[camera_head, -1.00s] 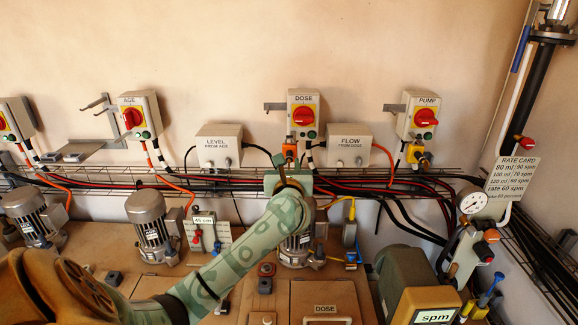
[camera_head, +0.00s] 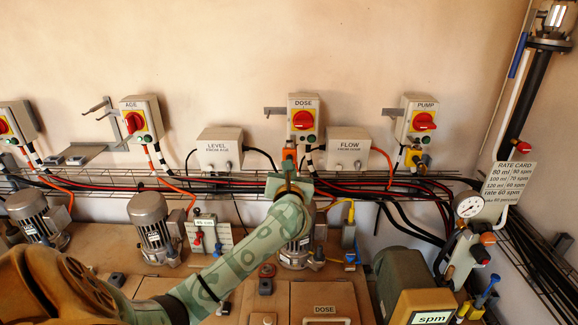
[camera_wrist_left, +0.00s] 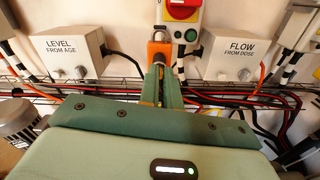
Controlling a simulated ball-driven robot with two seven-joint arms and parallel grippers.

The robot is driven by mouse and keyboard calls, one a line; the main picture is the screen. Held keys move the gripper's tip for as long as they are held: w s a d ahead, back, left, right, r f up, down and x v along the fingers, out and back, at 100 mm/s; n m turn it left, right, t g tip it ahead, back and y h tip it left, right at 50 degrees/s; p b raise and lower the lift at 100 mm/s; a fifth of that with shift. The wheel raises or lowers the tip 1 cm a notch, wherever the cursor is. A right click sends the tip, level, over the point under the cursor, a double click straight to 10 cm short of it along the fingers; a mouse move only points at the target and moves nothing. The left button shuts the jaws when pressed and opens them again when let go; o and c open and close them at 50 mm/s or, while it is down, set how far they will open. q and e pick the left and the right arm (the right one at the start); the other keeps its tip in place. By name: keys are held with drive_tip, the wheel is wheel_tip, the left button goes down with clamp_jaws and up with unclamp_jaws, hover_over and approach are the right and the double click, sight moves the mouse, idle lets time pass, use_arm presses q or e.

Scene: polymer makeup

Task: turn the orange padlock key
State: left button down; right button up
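The orange padlock (camera_head: 289,154) hangs at the lower left of the DOSE switch box (camera_head: 303,118); it also shows in the left wrist view (camera_wrist_left: 159,50), straight ahead. My left gripper (camera_wrist_left: 160,72) is directly below the padlock, with its green fingers close together at the padlock's underside. They appear closed on the padlock key, which is mostly hidden between them. In the head view my left wrist covers the fingers and key. My right gripper is not in view.
The LEVEL box (camera_head: 219,149) and FLOW box (camera_head: 347,149) flank the padlock. A wire cable tray (camera_head: 400,178) with red and black cables runs along the wall just below. Pump motors (camera_head: 152,228) stand beneath.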

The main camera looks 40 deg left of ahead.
use_arm(q)
drive_tip(key=shift+w+d+f+m+p, duration=0.1)
drive_tip(key=shift+m+p, duration=3.1)
drive_tip(key=shift+m, duration=0.2)
drive_tip(key=shift+w+d+f+m+p, duration=0.1)
drive_tip(key=shift+m+p, duration=3.05)
drive_tip(key=shift+m, duration=0.25)
drive_tip(key=c, duration=1.6)
unclamp_jaws()
drive_tip(key=b+v, duration=0.2)
drive_tip(key=v, duration=1.4)
drive_tip(key=shift+s+d, duration=0.15)
